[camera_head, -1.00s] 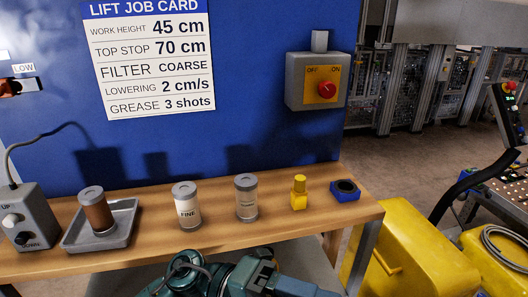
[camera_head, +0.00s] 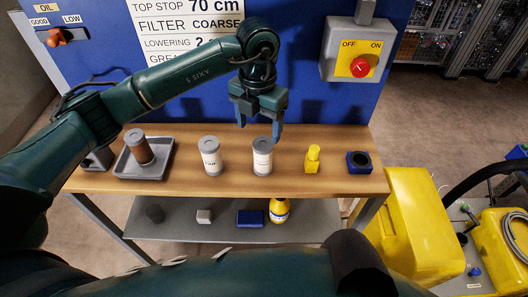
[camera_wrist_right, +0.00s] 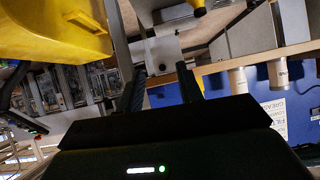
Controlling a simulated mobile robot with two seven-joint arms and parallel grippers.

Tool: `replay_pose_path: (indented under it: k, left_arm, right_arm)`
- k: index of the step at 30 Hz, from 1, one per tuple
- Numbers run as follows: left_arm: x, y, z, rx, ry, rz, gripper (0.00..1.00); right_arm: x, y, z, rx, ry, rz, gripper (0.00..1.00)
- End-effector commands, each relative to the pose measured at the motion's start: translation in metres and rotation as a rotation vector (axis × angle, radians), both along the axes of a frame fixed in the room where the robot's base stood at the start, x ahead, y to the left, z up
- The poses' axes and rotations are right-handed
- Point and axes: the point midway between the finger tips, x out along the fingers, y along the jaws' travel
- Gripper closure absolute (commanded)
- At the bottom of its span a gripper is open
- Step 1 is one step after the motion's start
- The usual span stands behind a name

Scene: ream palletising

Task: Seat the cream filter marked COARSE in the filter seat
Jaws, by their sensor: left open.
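The cream COARSE filter (camera_head: 262,158), a pale cylinder with a grey cap, stands upright on the bench; its label is too small to read now. My left gripper (camera_head: 259,138) points down at its top, fingers apart; I cannot tell whether they touch it. The cream filter marked FINE (camera_head: 210,157) stands to its left. A blue block with a dark round recess (camera_head: 359,162) sits at the bench's right end; I cannot tell whether it is the filter seat. My right gripper (camera_wrist_right: 162,82) shows open and empty in the right wrist view.
A brown filter (camera_head: 139,148) stands in a grey tray (camera_head: 160,172) at left. A yellow bottle (camera_head: 313,158) stands right of the COARSE filter. The lower shelf (camera_head: 180,232) holds several small items. A yellow machine (camera_head: 405,230) stands at right.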

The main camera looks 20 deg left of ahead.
Motion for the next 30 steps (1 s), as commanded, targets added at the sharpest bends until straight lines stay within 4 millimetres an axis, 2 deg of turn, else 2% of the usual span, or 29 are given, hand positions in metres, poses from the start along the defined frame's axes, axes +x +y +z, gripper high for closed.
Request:
replay_pose_path:
  k: [3,11,18,27,30]
  left_arm:
    - [0.0,-0.001,-0.016,-0.002,0.001,-0.001,0.3]
    - [0.0,-0.005,-0.036,-0.004,0.003,-0.003,0.3]
    - [0.001,-0.009,-0.07,-0.004,0.002,-0.002,0.3]
    - [0.002,-0.009,-0.077,-0.004,-0.001,-0.003,0.3]
    - [0.002,-0.009,-0.077,-0.004,-0.001,-0.003,0.37]
  right_arm:
    - [0.0,-0.001,0.001,-0.001,0.002,-0.002,0.64]
    - [0.0,-0.002,0.004,-0.004,0.007,-0.006,0.64]
    - [-0.002,-0.004,0.003,-0.008,0.023,-0.014,0.64]
    - [-0.002,-0.005,0.002,-0.01,0.026,-0.016,0.64]
    - [-0.002,-0.005,0.002,-0.01,0.026,-0.016,0.64]
